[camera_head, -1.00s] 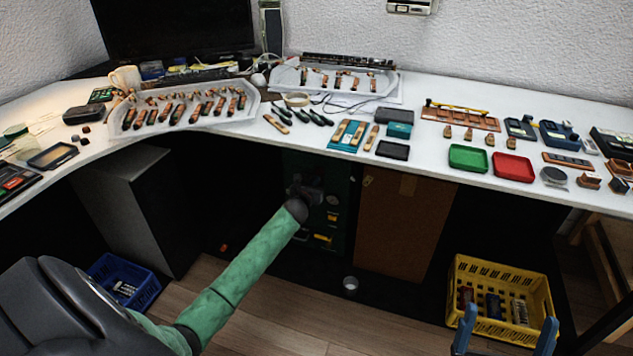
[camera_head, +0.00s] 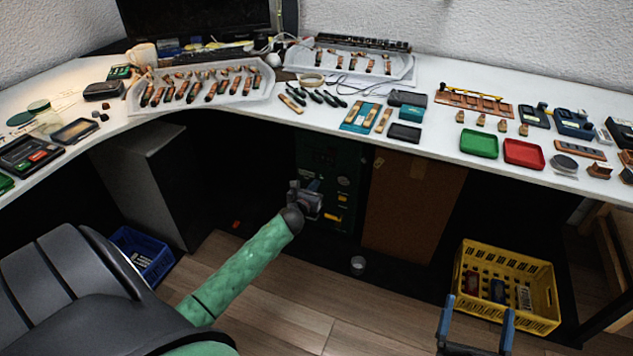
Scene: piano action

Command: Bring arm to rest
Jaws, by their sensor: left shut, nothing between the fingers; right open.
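My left arm, in a green sleeve, reaches from the bottom left to the dark space under the desk. My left gripper (camera_head: 310,197) is at its end, below the desk's front edge and in front of a dark green panel (camera_head: 328,163). It is small and partly hidden by the wrist, and it is shut and empty. My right gripper (camera_head: 477,318) is at the bottom right, its two blue fingers wide apart with nothing between them. It is in front of and to the left of the yellow crate's lower part.
The white desk (camera_head: 290,125) holds trays, tools and small parts. A yellow crate (camera_head: 543,316) and a blue crate (camera_head: 150,273) stand on the floor. A dark chair (camera_head: 60,270) fills the lower left. A brown board (camera_head: 410,205) stands under the desk.

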